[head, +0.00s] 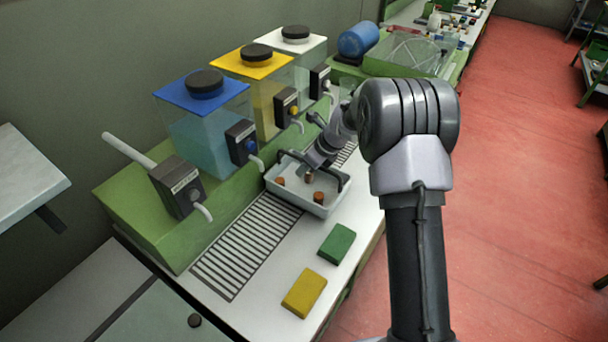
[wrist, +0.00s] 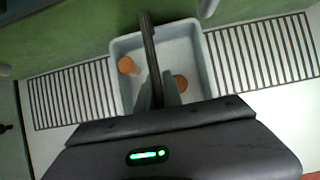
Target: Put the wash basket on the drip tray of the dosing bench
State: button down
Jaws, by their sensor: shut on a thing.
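The wash basket (head: 300,198) is a pale grey, shallow tub with dark handle parts and a few brown corks inside. It is over the slatted drip tray (head: 245,243) of the green and white dosing bench. In the wrist view the basket (wrist: 116,88) has slats of the drip tray (wrist: 72,93) on both sides. My gripper (head: 312,168) reaches down into the basket's middle. In the wrist view my gripper (wrist: 165,95) is shut on the dark handle bar that crosses the basket. I cannot tell whether the basket's underside touches the slats.
Dispenser tanks with blue (head: 201,90), yellow (head: 258,63) and white (head: 297,40) lids stand behind the tray, with spouts close to the basket. A green block (head: 337,243) and a yellow block (head: 304,292) lie on the white front strip. The tray's near-left end is clear.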

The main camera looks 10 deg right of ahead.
aim_at(322, 168)
notch_tip(322, 168, down, 2)
jog(key=shift+f, duration=0.1)
jog(key=shift+f+b, duration=0.15)
jog(key=shift+b, duration=0.2)
jog(key=c, duration=1.5)
grip_release()
jog(key=p+v, duration=0.1)
jog(key=v, duration=0.3)
jog(key=p+v, duration=0.1)
jog(key=v, duration=0.3)
jog(key=p+v, duration=0.1)
jog(key=v, duration=0.3)
jog(key=shift+s+a+r+p, duration=0.1)
jog(key=shift+a+r+p, duration=0.1)
jog(key=shift+r+p, duration=0.25)
jog(key=s+a+r+n+h, duration=0.1)
jog(key=s+a+r+n, duration=0.3)
jog(key=s+r+n, duration=0.55)
jog(key=s+a+r+n+h, duration=0.1)
jog(key=s+a+r+n, duration=0.35)
jog(key=s, duration=0.75)
jog(key=s+r+n+t, duration=0.1)
jog(key=s+n, duration=0.7)
jog(key=s, duration=0.4)
jog(key=shift+s+d+n+t, duration=0.2)
jog(key=shift+d+n+t, duration=0.1)
jog(key=shift+d+n, duration=0.15)
